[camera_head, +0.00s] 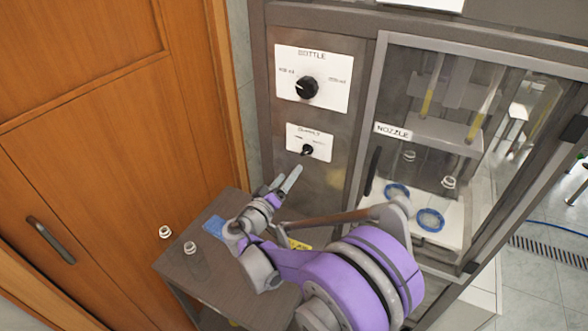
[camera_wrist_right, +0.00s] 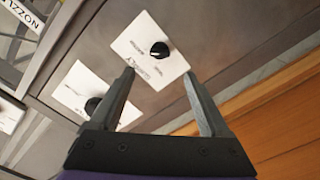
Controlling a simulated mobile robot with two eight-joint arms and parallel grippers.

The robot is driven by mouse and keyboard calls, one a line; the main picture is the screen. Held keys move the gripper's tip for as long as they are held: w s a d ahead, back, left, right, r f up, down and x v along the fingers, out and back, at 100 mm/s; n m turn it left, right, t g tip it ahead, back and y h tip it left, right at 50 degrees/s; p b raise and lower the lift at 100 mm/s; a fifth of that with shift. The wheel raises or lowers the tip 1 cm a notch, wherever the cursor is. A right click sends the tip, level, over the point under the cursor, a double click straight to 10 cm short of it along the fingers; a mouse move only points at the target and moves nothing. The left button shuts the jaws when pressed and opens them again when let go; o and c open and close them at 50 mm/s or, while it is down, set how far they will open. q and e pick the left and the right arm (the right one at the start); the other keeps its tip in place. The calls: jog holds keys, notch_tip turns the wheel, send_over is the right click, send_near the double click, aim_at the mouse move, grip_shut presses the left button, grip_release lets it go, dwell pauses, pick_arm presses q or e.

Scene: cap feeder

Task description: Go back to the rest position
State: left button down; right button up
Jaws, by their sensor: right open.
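My right gripper (camera_head: 287,176) is open and empty in front of the machine's control panel, just below the supply plate. Its two fingers show apart in the right wrist view (camera_wrist_right: 159,76). The supply switch (camera_head: 307,150) is a small black knob on a white plate. In the wrist view the supply switch (camera_wrist_right: 159,50) lies beyond the gap between the fingertips; I see no clear contact. The black bottle knob (camera_head: 307,87) sits on a larger white plate above. My left gripper is in neither view.
A small dark table (camera_head: 222,284) stands by the wooden door (camera_head: 120,150), with a capped clear bottle (camera_head: 190,248) near its edge. The glass-fronted nozzle cabinet (camera_head: 440,130) stands to the right, with blue rings and bottles inside. My purple right arm crosses in front of the table.

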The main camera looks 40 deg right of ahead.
jog(key=shift+s+a, duration=0.25)
jog(key=shift+a, duration=0.2)
jog(key=s+a+f+n+g+y, duration=0.1)
jog(key=s+a+f+y, duration=0.4)
jog(key=s+a+y, duration=0.3)
jog(key=s+a+f+n+g+y, duration=0.1)
jog(key=s+a+f+y, duration=0.4)
jog(key=s, duration=1.1)
jog(key=a+n+y, duration=0.1)
jog(key=a+y, duration=0.2)
jog(key=a, duration=0.1)
jog(key=shift+s+a+n+g, duration=0.25)
jog(key=shift+a+n+g, duration=0.05)
jog(key=shift+a+g, duration=0.1)
